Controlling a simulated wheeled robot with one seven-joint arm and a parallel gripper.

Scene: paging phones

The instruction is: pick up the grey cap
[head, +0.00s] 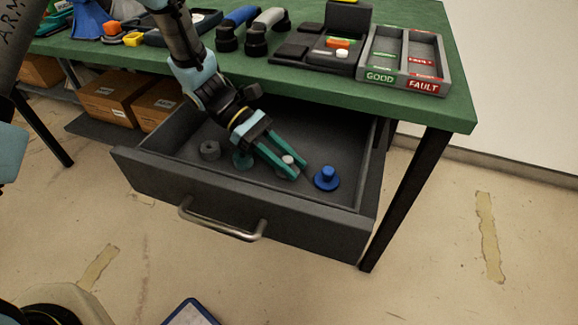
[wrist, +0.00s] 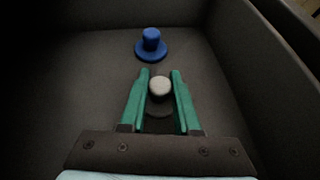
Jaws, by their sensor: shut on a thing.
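The grey cap (head: 287,160) is inside the open drawer, between the green fingers of my gripper (head: 288,170). In the wrist view the light grey top of the cap (wrist: 160,88) sits between the two fingertips of my gripper (wrist: 160,86), with a darker base below it. My gripper is shut on the cap. I cannot tell whether the cap touches the drawer floor. A blue cap (head: 326,178) stands upright to the right of the fingers in the drawer; it also shows beyond the fingertips in the wrist view (wrist: 151,45).
The dark drawer (head: 185,190) is pulled out under the green table (head: 455,95). The GOOD/FAULT tray (head: 403,85) and two handsets (head: 266,30) are on the table.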

